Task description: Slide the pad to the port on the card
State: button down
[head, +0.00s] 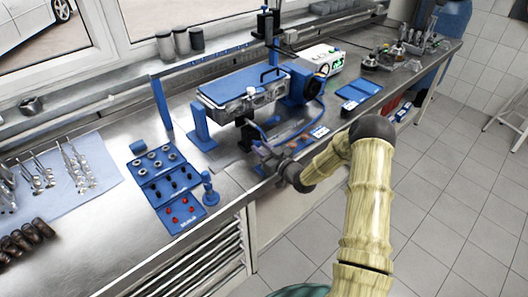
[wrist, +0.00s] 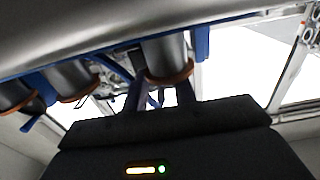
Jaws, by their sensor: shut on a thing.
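My gripper (head: 266,153) is low at the front edge of the bench, below the blue engine fixture. In the wrist view my gripper (wrist: 160,94) points at the fixture's underside, with its two dark fingers close together. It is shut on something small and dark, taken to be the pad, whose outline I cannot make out. A flat blue strip with a white label (head: 319,131) lies on the bench to the right of my gripper and looks like the card. Brownish spots show beside my gripper; which one is the port I cannot tell.
The engine fixture (head: 246,88) stands behind my gripper. Grey cylinders with copper-coloured rims (wrist: 168,65) show close ahead in the wrist view. A blue tray of small parts (head: 160,173) and a blue post (head: 210,190) stand to the left. A blue mat (head: 358,88) lies to the right.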

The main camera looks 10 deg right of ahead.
jog(key=c, duration=1.1)
grip_release()
jog(key=shift+c, duration=0.2)
jog(key=shift+s+d, duration=0.35)
jog(key=shift+s, duration=0.1)
jog(key=b+v, duration=0.4)
jog(key=v, duration=1.2)
jog(key=shift+s, duration=0.15)
